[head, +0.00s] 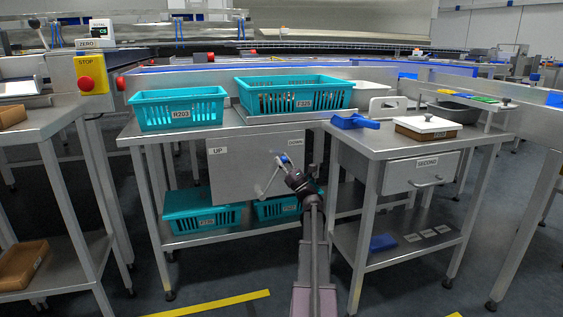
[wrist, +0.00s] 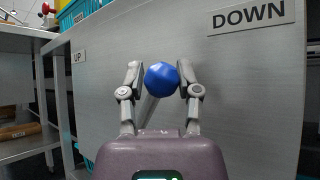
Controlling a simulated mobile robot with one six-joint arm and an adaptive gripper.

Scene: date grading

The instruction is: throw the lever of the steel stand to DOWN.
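The steel stand's grey panel (head: 232,178) carries an UP label (head: 217,150) at its left and a DOWN label (head: 297,141) at its upper right. Its lever (head: 271,181) is a thin pale rod with a blue ball knob (wrist: 161,79). The rod leans up and to the right, with the knob on the DOWN side, a little below and left of that label. My gripper (wrist: 161,75) has one finger on each side of the knob, both seeming to touch it. The wrist view also shows the DOWN label (wrist: 252,15). My gripper hides part of the rod.
Teal crates (head: 180,108) and (head: 295,95) stand on top of the stand, with more teal crates (head: 204,219) on its lower shelf. A drawer table (head: 385,150) with a blue scoop (head: 354,121) stands close at the right. Another table (head: 45,122) is at the left.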

